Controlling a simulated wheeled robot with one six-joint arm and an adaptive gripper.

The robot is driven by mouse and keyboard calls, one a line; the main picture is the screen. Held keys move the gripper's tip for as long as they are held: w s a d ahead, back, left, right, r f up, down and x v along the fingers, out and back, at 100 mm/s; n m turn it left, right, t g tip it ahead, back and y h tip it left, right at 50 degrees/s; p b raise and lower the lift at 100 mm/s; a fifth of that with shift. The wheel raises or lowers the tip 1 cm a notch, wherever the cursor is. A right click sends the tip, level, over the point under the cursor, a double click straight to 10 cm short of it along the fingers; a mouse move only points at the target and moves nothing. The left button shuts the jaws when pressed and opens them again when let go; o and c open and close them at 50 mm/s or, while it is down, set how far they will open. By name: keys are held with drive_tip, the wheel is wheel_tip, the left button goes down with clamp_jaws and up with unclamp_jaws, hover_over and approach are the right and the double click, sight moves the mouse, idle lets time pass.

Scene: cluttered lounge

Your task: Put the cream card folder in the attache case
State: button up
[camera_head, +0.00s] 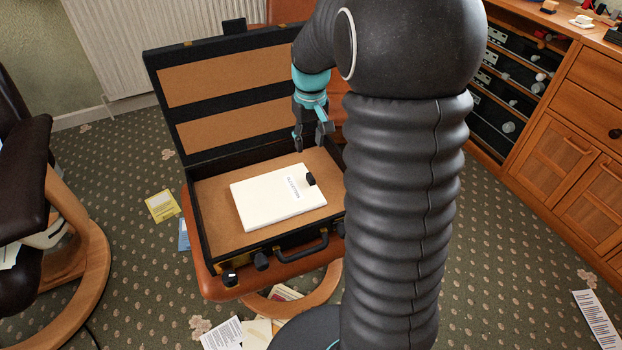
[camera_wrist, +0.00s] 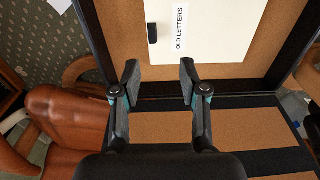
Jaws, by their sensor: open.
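The cream card folder (camera_head: 270,200) lies flat inside the open attache case (camera_head: 197,232), on its tan floor. It has a black tab and a label, which reads "OLD LETTERS" in the wrist view, where the folder (camera_wrist: 215,35) shows at the top. The black case has its lid up at the back and sits on a brown leather seat. My gripper (camera_head: 313,145) is open and empty, above the back part of the case, apart from the folder. In the wrist view the fingertips (camera_wrist: 158,70) are spread, just short of the folder's edge.
A dark chair (camera_head: 25,180) with a wooden base stands at the left. A wooden cabinet (camera_head: 560,130) stands at the right. Papers and a yellow booklet (camera_head: 161,206) lie on the patterned carpet. A radiator (camera_head: 145,45) is behind the case.

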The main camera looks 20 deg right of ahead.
drive_tip(key=s+a+r+t, duration=0.1)
drive_tip(key=s+a+r, duration=0.2)
drive_tip(key=s, duration=0.5)
drive_tip(key=s+a+r+t, duration=0.2)
drive_tip(key=s+a+r, duration=0.1)
drive_tip(key=s, duration=0.5)
drive_tip(key=s+a+r+t, duration=0.2)
drive_tip(key=s+a+r, duration=0.1)
drive_tip(key=s, duration=0.5)
drive_tip(key=shift+a+r, duration=0.3)
drive_tip(key=shift+a, duration=0.3)
